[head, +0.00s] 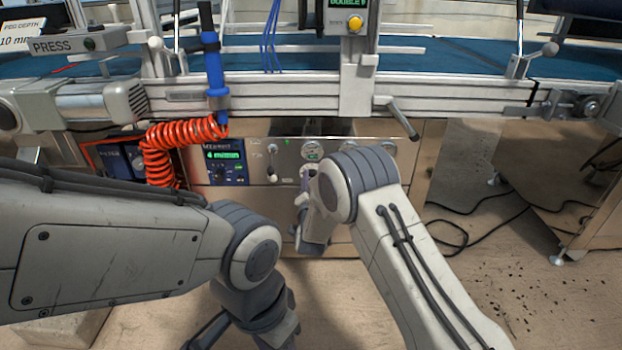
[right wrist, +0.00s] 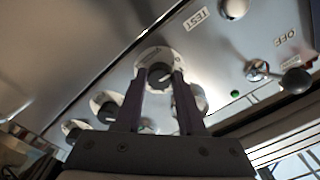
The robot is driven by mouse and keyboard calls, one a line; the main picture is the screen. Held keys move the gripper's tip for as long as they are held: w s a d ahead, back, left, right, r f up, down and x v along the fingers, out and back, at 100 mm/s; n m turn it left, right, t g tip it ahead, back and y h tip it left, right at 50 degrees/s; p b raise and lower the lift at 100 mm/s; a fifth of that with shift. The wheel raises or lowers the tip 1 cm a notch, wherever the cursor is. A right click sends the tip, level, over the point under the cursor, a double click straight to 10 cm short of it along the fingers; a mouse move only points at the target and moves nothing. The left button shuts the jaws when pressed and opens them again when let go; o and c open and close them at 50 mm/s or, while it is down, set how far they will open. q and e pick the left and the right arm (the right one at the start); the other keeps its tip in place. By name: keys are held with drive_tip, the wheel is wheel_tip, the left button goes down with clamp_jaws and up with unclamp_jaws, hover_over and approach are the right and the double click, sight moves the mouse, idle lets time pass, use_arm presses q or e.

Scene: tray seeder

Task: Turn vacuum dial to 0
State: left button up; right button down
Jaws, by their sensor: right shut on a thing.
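The vacuum dial (right wrist: 159,75) shows in the right wrist view as a dark round knob on a pale round plate. Its scale and pointer are too small to read. My right gripper (right wrist: 155,77) is shut on this knob, one finger on each side. In the head view my right gripper (head: 304,178) reaches the metal front panel (head: 340,235) below a round gauge (head: 312,148), and my wrist hides most of the dial. My left gripper (head: 250,325) hangs low at the bottom edge, away from the panel, its fingers unclear.
A blue control unit with a green display (head: 223,155) sits left of the dial. A red coiled hose (head: 160,150) hangs beside it. A crank handle (head: 402,118) juts out above right. A toggle lever (right wrist: 295,80) marked OFF is near the dial. Cables lie on the floor at right.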

drive_tip(key=shift+n, duration=0.6)
drive_tip(key=c, duration=0.5)
unclamp_jaws()
drive_tip(key=s+p, duration=0.4)
drive_tip(key=s, duration=0.6)
drive_tip(key=shift+s, duration=0.25)
